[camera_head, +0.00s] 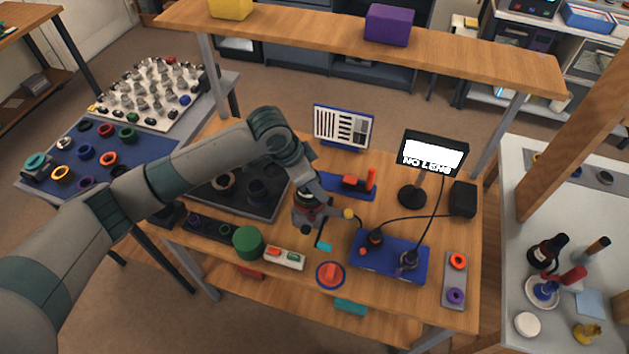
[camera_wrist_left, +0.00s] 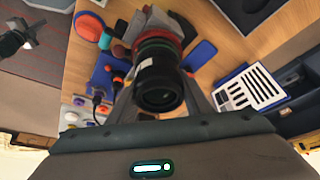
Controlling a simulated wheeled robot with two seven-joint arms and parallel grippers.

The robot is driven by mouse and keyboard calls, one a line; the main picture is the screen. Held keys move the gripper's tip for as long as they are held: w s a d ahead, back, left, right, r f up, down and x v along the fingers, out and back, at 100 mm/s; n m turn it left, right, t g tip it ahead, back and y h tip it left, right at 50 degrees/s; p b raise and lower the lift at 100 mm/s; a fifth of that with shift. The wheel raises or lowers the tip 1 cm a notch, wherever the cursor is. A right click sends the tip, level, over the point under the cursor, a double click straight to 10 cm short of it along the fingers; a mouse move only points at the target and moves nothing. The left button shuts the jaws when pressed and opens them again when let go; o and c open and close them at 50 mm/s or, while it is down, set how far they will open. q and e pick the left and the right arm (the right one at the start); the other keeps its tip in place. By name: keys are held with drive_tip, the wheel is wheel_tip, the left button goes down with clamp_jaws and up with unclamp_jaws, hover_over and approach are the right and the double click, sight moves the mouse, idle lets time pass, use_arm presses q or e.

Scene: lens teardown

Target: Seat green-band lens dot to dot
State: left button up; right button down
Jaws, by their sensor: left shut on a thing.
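My left gripper (camera_head: 312,212) is shut on a black lens (camera_wrist_left: 160,90) that has a dark green ring and a red ring around its barrel. The lens is held between the two fingers, with its dark round end facing the left wrist camera. In the head view it is mostly hidden by the gripper, which hangs over the middle of the table. I cannot make out alignment dots.
A monitor (camera_head: 433,156) reads "NO LENS". A striped chart (camera_head: 343,127) stands at the back. Loose cables run from the board towards the monitor and a black box (camera_head: 463,199).

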use_arm(q)
drive_tip(key=shift+f, duration=0.15)
idle(0.8)
drive_tip(key=o, duration=1.4)
drive_tip(key=shift+c, duration=0.2)
drive_tip(key=shift+s+a+r, duration=0.1)
drive_tip(key=shift+a+r, duration=0.1)
drive_tip(key=shift+r, duration=0.3)
drive_tip(key=b+v, duration=0.5)
drive_tip(key=v, duration=1.1)
drive_tip(key=shift+r, duration=0.2)
drive_tip(key=shift+s+f, duration=0.1)
